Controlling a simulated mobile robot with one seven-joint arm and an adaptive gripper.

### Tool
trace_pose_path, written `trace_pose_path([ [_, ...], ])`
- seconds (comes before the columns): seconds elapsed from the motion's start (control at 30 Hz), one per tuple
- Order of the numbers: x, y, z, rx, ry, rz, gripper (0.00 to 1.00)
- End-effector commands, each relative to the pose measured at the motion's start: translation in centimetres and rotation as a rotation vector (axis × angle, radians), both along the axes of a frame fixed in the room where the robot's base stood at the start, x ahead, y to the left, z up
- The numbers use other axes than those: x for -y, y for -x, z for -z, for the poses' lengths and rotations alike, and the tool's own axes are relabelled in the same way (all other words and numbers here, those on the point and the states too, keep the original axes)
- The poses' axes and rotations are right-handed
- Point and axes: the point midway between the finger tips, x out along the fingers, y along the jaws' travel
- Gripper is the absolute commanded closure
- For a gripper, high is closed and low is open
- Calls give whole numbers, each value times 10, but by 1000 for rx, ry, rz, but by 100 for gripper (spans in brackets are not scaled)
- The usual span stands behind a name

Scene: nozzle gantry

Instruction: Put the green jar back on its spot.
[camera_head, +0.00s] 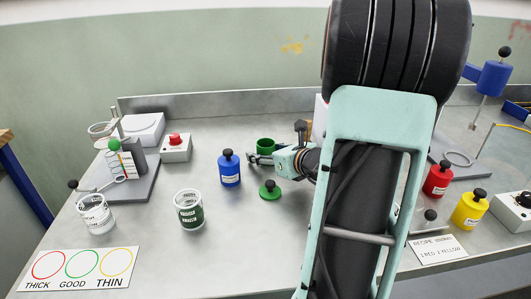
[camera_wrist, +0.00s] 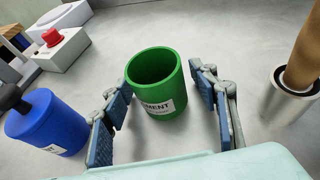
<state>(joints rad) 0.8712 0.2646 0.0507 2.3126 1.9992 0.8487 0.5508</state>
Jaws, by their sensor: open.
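The green jar (camera_wrist: 160,107) stands upright and open-topped on the metal bench, with a white label ending in "MENT" on its side. In the head view the jar (camera_head: 265,145) is just behind my gripper (camera_head: 254,158), partly covered by it. In the wrist view my gripper (camera_wrist: 158,84) is open, its blue-padded fingers on either side of the jar with gaps showing. A green lid (camera_head: 270,191) with a black knob lies on the bench in front of the gripper. I cannot make out the jar's spot.
A blue jar (camera_head: 230,170) stands close left of my gripper. A wooden-handled metal cylinder (camera_wrist: 292,98) is at right in the wrist view. Red (camera_head: 437,179) and yellow (camera_head: 469,210) jars stand right. The front middle bench is clear.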

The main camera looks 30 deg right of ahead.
Motion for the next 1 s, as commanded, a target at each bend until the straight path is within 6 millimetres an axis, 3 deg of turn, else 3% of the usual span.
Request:
trace_pose_path([
  [0.17, 0, 0, -6, 0, 0, 0, 46],
  [0.7, 2, 96, -45, 0, 1, 3, 46],
  [1.0, 2, 111, -49, 0, -1, 1, 46],
])
